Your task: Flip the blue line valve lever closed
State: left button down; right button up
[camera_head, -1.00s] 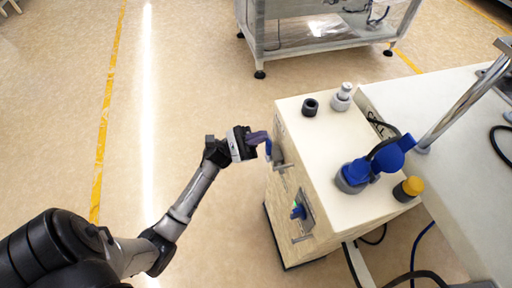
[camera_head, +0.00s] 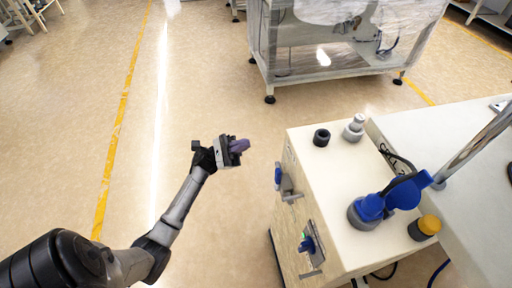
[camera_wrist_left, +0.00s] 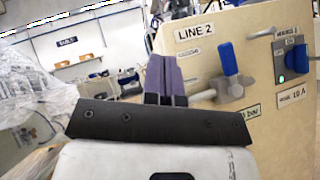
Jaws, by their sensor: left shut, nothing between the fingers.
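The valve lever has a blue handle (camera_wrist_left: 228,59) and points roughly upward from a grey valve body (camera_wrist_left: 229,90), below a "LINE 2" label (camera_wrist_left: 194,33) on the cabinet's side panel. In the head view the blue lever (camera_head: 278,176) shows edge-on at the cabinet's left side. My left gripper (camera_head: 239,146) is shut and empty, with its purple fingers together, left of the cabinet and apart from the lever. In the left wrist view the fingers (camera_wrist_left: 164,76) stand to the left of the lever. My right gripper is not in view.
The cream cabinet (camera_head: 345,215) carries a black ring (camera_head: 321,137), a grey knob (camera_head: 354,127), a blue fitting (camera_head: 367,209) and a yellow-topped button (camera_head: 425,227). A blue switch (camera_head: 308,244) sits lower on its side panel. A wrapped cart (camera_head: 325,72) stands behind. Floor left of the cabinet is clear.

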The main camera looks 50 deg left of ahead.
pick_arm(q)
jog(key=a, duration=0.2)
jog(key=shift+s+a, duration=0.3)
jog(key=shift+a, duration=0.05)
jog(key=shift+d, duration=0.1)
dwell(0.4)
